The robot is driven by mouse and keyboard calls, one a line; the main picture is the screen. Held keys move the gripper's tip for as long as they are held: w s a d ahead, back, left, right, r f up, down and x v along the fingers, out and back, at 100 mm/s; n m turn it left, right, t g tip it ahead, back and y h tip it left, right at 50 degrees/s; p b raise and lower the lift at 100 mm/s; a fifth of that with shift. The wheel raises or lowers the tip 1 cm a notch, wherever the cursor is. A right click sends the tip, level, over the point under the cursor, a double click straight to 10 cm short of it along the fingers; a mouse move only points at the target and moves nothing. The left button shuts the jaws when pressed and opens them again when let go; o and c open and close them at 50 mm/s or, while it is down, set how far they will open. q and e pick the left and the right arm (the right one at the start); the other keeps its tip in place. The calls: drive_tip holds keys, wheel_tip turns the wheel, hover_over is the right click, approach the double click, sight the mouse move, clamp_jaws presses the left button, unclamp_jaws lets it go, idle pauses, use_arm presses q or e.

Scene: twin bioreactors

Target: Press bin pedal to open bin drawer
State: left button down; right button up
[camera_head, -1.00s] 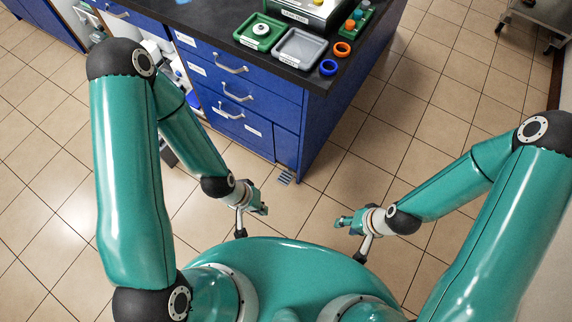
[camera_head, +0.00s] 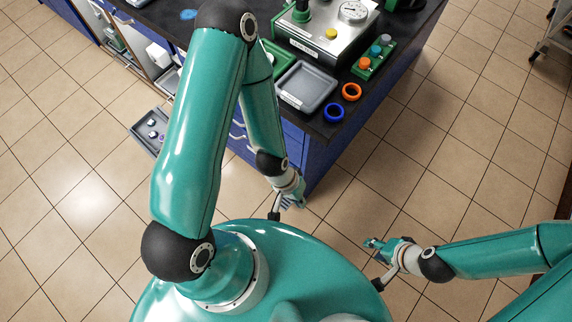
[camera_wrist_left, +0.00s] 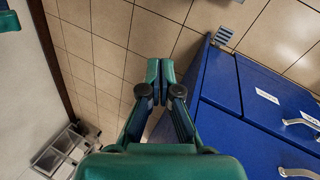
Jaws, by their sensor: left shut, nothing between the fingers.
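The bin pedal (camera_wrist_left: 223,36) is a small grey ribbed plate at floor level by the foot of the blue cabinet (camera_wrist_left: 215,85). My left gripper (camera_wrist_left: 160,64) is shut and empty; in the left wrist view the pedal lies to the right of its fingertips, apart from them in the picture. In the head view my left gripper (camera_head: 297,196) hangs beside the cabinet corner and largely covers the pedal. Which front is the bin drawer I cannot tell. My right gripper (camera_head: 371,243) is over bare floor on the right; its fingers are too small to read.
The dark bench top above carries a grey tray (camera_head: 305,88), a blue ring (camera_head: 334,112), an orange ring (camera_head: 351,91) and an instrument box (camera_head: 325,40). A grey open tray (camera_head: 147,132) with small items juts out at the left.

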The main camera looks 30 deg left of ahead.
use_arm(q)
drive_tip(key=n+y+b, duration=0.4)
drive_tip(key=n+b, duration=1.1)
drive_tip(key=b, duration=1.2)
hover_over(284, 202)
wheel_tip(284, 202, down, 35)
drive_tip(key=shift+g, duration=0.3)
drive_tip(key=shift+f, duration=0.1)
wheel_tip(284, 202, down, 14)
drive_tip(key=b, duration=0.6)
